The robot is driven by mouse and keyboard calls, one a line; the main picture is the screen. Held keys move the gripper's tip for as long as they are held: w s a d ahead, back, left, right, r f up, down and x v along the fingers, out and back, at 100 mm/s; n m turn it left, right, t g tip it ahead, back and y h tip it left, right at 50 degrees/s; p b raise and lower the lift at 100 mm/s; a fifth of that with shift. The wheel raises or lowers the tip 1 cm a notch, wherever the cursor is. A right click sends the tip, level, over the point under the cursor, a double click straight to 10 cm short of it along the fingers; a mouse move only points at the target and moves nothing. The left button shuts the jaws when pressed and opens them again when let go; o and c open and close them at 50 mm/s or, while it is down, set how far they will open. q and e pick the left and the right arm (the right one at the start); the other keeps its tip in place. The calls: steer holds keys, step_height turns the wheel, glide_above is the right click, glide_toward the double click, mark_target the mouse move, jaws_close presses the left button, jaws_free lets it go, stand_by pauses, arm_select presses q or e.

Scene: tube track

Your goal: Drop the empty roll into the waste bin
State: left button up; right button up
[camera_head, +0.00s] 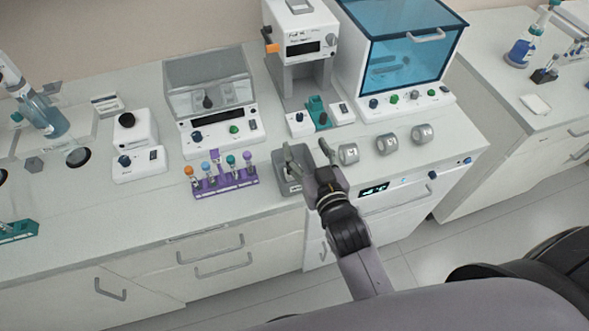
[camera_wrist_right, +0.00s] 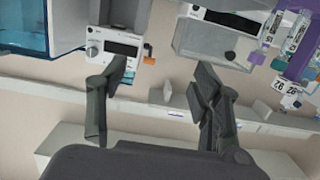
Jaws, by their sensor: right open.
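My right gripper (camera_head: 308,156) is open over the front of the bench, its fingers spread with nothing seen between them. It also shows open and empty in the right wrist view (camera_wrist_right: 158,85). A small open grey bin (camera_head: 290,186) stands on the bench at its left finger, partly covered by it; I cannot tell what lies inside. It may be the waste bin. I cannot pick out an empty roll for certain in either view. My left gripper does not show.
Right of the gripper stand several round grey pieces, one marked C1 (camera_head: 348,154). A purple tube rack (camera_head: 226,187) is to the left. Behind stand a white device with an orange knob (camera_head: 303,48) and a blue-windowed cabinet (camera_head: 405,60).

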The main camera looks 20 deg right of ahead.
steer(key=s+r, duration=0.1)
steer(key=s, duration=0.9)
steer(key=shift+s+d+r, duration=0.2)
steer(key=shift+s+r, duration=0.1)
steer(key=shift+s, duration=0.05)
steer(key=s+a+f+n+g+y+b, duration=0.1)
steer(key=s+f+g, duration=0.1)
steer(key=f, duration=1)
steer(key=s+a+f+g+b, duration=0.1)
steer(key=s+f+g, duration=0.15)
steer(key=f, duration=0.95)
steer(key=s+a+f+n+g+y+b, duration=0.1)
steer(key=s+a+f+g+b, duration=0.1)
steer(key=f, duration=1)
steer(key=s+d+f+g+h+b, duration=0.1)
steer(key=s+d+f+g, duration=0.3)
steer(key=s+f, duration=0.7)
steer(key=s+d+f+g+h+b, duration=0.1)
steer(key=s+d+f+g, duration=0.3)
steer(key=s+d+f, duration=0.4)
steer(key=s+f+b, duration=0.1)
steer(key=s+f, duration=0.2)
steer(key=f, duration=0.3)
steer(key=shift+s+g+h, duration=0.3)
steer(key=shift+g, duration=0.05)
